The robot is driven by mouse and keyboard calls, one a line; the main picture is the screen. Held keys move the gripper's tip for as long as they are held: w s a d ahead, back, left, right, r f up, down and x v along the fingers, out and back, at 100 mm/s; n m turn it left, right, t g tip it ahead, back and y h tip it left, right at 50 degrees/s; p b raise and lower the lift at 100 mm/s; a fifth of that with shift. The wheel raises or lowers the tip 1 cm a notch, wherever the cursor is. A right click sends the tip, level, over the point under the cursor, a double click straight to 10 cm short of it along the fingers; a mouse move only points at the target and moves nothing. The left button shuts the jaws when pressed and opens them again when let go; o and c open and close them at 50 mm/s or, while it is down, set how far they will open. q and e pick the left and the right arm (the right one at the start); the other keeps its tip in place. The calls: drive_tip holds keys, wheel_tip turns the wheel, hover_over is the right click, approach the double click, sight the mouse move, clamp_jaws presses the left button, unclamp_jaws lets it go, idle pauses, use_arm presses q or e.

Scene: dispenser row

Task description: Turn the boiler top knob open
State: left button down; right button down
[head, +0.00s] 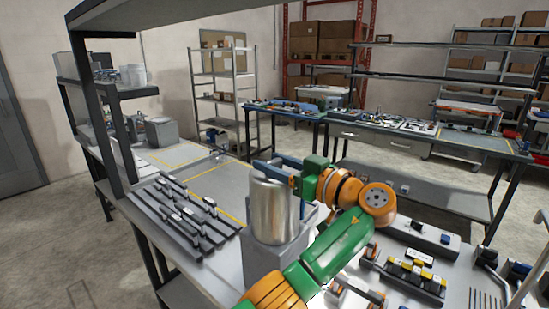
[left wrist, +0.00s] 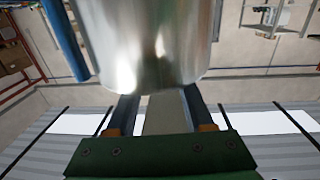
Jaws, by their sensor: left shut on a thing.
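The boiler is a shiny silver cylinder (head: 272,212) standing upright on a grey box-like base (head: 272,258) on the bench. In the left wrist view the cylinder (left wrist: 148,40) fills the upper middle and covers my fingertips. My left gripper (head: 274,167) comes in from the right, with its blue fingers level with the boiler's top. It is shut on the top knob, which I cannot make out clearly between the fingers. A thin blue upright tube (head: 301,202) runs beside the cylinder and also shows in the wrist view (left wrist: 65,38). My right gripper is not in view.
Dark rails (head: 182,215) lie on the bench left of the boiler. A grey upright post (head: 90,110) and shelf stand at the left. Small parts in black holders (head: 412,275) lie at the right. Other benches stand behind, across open floor.

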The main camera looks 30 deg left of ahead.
use_arm(q)
drive_tip(key=shift+n+g+p, duration=0.3)
drive_tip(key=shift+n+g, duration=0.1)
drive_tip(key=shift+g, duration=0.2)
drive_tip(key=shift+c, duration=1.4)
unclamp_jaws()
drive_tip(key=shift+a, duration=0.15)
